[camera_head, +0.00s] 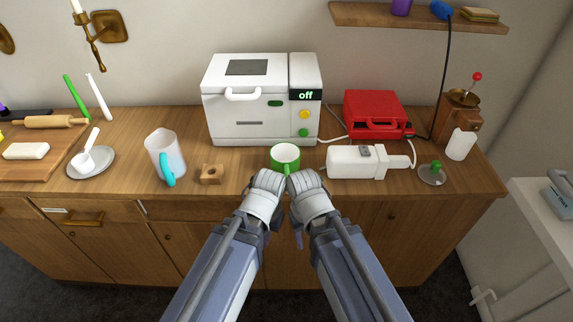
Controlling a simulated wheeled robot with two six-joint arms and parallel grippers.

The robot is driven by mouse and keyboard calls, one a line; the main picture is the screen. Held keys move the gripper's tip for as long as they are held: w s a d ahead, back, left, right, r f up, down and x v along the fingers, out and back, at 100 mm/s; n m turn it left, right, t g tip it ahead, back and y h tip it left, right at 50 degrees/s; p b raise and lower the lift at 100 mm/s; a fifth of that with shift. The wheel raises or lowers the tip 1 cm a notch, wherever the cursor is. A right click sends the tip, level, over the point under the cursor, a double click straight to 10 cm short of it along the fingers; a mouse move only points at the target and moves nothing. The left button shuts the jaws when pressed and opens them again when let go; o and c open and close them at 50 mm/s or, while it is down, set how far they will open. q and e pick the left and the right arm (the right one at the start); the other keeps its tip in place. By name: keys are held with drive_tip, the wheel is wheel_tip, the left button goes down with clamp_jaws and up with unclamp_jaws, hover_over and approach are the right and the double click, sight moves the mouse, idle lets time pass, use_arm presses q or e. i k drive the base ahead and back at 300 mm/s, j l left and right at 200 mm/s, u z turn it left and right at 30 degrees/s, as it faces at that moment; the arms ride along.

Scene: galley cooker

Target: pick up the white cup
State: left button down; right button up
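A small white cup with a long handle (84,164) sits on a grey plate (104,169) at the left of the counter, far from both grippers. A green mug with a white inside (285,157) stands upright at the counter's front, in front of the white oven. My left gripper (267,181) and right gripper (303,181) are close together just in front of the green mug. Their fingertips are not clearly visible, so I cannot tell whether they are open or touch the mug.
A white jug with a cyan handle (166,154) and a wooden block (211,174) stand left of my grippers. The oven (247,120) is behind. A white appliance (350,162), a red appliance (374,112) and a white cylinder (461,145) are to the right.

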sight(460, 142)
drive_tip(key=z, duration=1.3)
drive_tip(key=k+l+z, duration=0.2)
drive_tip(key=l+z, duration=0.25)
drive_tip(key=k, duration=0.05)
